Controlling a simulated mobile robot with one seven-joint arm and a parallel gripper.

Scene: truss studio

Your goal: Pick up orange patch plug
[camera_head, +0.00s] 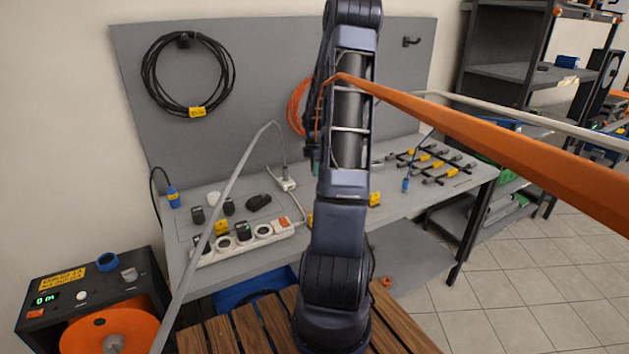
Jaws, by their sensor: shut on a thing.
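No orange patch plug can be made out. A thick orange cable (480,120) runs close to the camera from the right edge to my upright arm, where its thinner end bends down behind the arm's left side. A coil of orange cable (297,107) hangs on the grey back panel, partly covered by my arm. My gripper does not show; dark arm parts lie behind the upright link, and the jaws and anything in them are hidden there or out of frame.
A blue plug (406,184) hangs on a blue cable. A grey cable (225,195) crosses the left side.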

